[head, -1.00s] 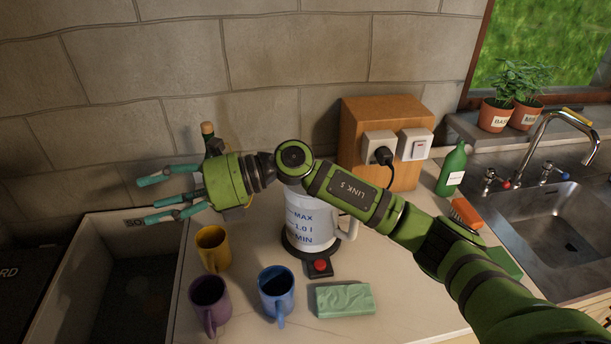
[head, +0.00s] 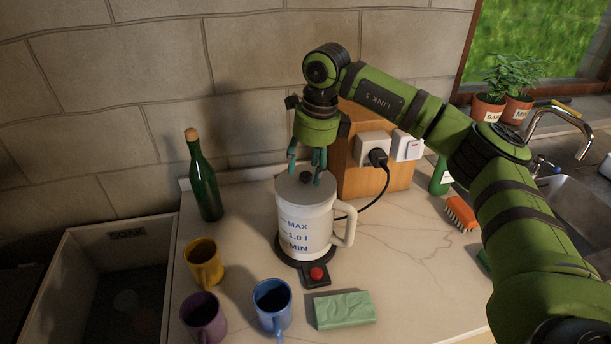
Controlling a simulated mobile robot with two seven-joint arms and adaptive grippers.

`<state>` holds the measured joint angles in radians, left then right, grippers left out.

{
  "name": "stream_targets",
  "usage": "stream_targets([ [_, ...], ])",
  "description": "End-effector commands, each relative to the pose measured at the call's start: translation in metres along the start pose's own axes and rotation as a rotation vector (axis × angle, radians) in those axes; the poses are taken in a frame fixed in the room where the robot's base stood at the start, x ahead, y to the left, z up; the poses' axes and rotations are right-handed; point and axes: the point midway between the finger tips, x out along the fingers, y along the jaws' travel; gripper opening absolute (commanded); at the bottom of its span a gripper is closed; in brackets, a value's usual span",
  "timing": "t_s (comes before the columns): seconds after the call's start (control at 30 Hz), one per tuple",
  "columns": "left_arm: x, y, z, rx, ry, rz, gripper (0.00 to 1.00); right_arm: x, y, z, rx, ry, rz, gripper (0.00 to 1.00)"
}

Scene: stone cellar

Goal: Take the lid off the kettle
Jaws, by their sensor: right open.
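The white kettle (head: 300,222) stands upright on its dark base (head: 291,250) in the middle of the counter. Its grey lid (head: 290,190) is on top, with a dark knob (head: 305,177) in the lid's middle. My right gripper (head: 306,174) points straight down over the lid, its teal fingers open on either side of the knob. I cannot tell whether a finger touches the knob. The kettle's handle (head: 345,222) points right. My left gripper is not in view.
A green corked bottle (head: 205,185) stands left of the kettle. Yellow (head: 204,266), purple (head: 203,318) and blue mugs (head: 272,308) and a green cloth (head: 343,309) are in front. A wooden socket block (head: 350,160) stands close behind right, its cord running to the kettle.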

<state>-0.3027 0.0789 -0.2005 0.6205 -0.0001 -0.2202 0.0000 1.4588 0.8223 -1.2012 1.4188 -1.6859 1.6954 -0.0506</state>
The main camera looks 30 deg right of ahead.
Motion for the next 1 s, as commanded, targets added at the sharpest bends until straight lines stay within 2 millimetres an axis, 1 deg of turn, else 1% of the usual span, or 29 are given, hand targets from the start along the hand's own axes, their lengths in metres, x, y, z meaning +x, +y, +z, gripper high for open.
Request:
stream_targets([
  [0.03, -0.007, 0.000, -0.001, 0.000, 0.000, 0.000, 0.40, 0.004, 0.000, 0.001, 0.000, 0.002, 0.000, 0.53],
  [0.1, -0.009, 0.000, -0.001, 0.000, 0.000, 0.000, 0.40, 0.012, 0.000, 0.001, 0.000, 0.000, 0.000, 0.53],
  [0.2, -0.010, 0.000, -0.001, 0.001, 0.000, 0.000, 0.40, 0.018, 0.000, 0.001, -0.001, -0.002, 0.000, 0.53],
  [0.4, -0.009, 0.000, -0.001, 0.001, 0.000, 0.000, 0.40, 0.019, 0.000, 0.001, -0.001, -0.004, 0.000, 0.53],
  [0.47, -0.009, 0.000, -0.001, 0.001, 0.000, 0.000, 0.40, 0.019, 0.000, 0.001, -0.001, -0.003, 0.000, 0.29],
  [0.5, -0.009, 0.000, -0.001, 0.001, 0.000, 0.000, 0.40, 0.019, 0.000, 0.001, -0.001, -0.003, 0.000, 0.13],
  [0.53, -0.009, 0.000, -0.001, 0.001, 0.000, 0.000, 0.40, 0.019, 0.000, 0.001, -0.001, -0.003, 0.000, 0.01],
  [0.57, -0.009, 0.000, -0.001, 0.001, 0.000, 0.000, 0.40, 0.019, 0.000, 0.001, -0.001, -0.003, 0.000, 0.00],
  [1.0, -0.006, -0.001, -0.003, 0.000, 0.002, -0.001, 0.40, 0.017, 0.000, 0.002, -0.001, -0.004, -0.001, 0.00],
])
